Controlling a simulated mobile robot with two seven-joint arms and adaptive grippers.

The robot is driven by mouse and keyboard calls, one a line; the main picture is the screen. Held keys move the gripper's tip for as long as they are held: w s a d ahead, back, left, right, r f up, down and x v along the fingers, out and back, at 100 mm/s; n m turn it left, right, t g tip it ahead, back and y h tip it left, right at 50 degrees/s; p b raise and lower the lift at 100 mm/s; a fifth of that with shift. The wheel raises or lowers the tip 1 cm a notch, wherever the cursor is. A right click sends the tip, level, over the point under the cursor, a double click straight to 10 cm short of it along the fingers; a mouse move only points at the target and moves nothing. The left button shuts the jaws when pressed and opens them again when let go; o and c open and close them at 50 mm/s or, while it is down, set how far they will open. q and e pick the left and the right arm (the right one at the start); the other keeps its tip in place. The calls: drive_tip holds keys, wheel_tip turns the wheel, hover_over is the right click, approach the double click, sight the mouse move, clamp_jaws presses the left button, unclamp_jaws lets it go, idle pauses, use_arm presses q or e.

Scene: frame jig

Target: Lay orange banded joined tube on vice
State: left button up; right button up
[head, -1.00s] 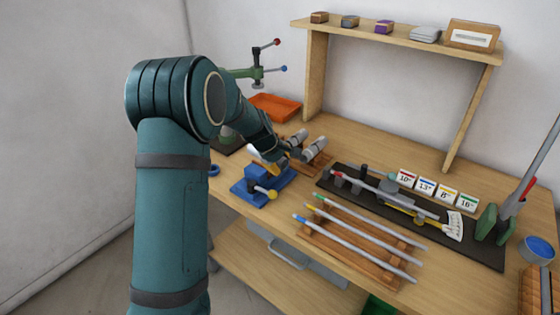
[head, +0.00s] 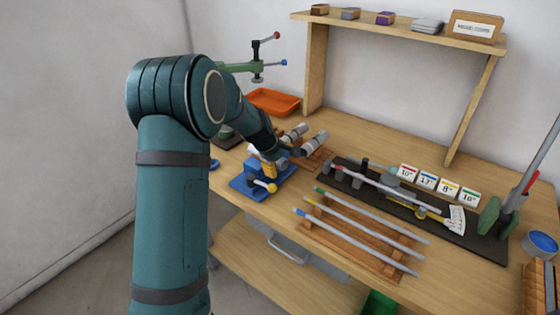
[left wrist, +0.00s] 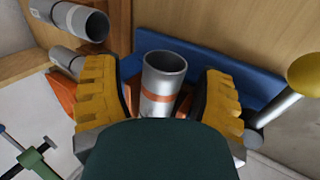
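The blue vice (head: 248,184) stands at the bench's left front, with a yellow ball-ended handle (head: 271,187). It also shows as a blue body (left wrist: 215,58) in the left wrist view. The grey tube with an orange band (left wrist: 163,80) is between my left gripper's yellow fingers, over the vice and near orange parts of it. My left gripper (left wrist: 163,98) is open, with a gap on each side of the tube. In the head view my left gripper (head: 268,163) is low at the vice, and the wrist partly hides it. The tube's lower end is hidden. My right gripper is out of view.
Grey tubes (head: 314,143) lie on a wooden stand just right of my left wrist. A wooden rack (head: 350,238) with colour-tipped rods is to the right, before a dark jig board (head: 471,238). An orange tray (head: 273,101) is behind.

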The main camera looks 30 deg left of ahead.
use_arm(q)
drive_tip(key=v, duration=1.2)
